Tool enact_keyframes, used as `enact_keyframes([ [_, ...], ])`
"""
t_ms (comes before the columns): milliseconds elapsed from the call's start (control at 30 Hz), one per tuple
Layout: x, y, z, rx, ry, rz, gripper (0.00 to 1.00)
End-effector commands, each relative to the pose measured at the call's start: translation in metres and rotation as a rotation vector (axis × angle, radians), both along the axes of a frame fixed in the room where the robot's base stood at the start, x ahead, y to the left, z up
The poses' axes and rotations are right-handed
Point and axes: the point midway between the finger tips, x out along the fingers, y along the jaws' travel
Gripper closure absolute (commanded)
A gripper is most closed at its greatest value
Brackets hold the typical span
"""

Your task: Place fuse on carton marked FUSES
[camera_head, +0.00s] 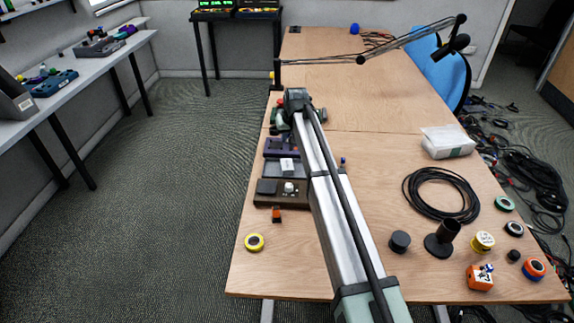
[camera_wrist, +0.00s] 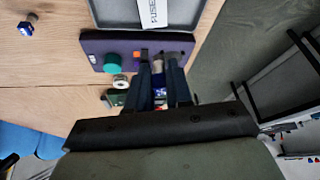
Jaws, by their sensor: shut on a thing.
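The white label marked FUSES (camera_wrist: 151,13) lies on a grey tray (camera_wrist: 105,16) at the top of the wrist view, and it reads sideways. My gripper (camera_wrist: 159,66) is over the purple tray (camera_wrist: 92,47), apart from the label. Its fingers are shut on a small blue and white piece (camera_wrist: 159,92), which I take to be the fuse, mostly hidden between them.
A teal cylinder (camera_wrist: 110,63) stands by the fingers. A white ring (camera_wrist: 121,81) lies nearby. A blue piece (camera_wrist: 26,28) lies on the wood. A dark box with a white knob (camera_head: 288,188) stands before the grey tray. A black cable coil (camera_head: 440,213) lies to the right.

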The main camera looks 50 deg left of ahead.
Motion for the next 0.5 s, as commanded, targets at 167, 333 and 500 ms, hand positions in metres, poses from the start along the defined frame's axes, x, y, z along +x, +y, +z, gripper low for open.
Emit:
enact_keyframes([
  [167,0.0,0.004,-0.001,-0.019,0.001,0.077,1.0],
  [333,0.0,0.003,-0.012,-0.025,-0.007,0.099,1.0],
  [500,0.0,0.003,-0.038,-0.026,-0.007,0.098,1.0],
])
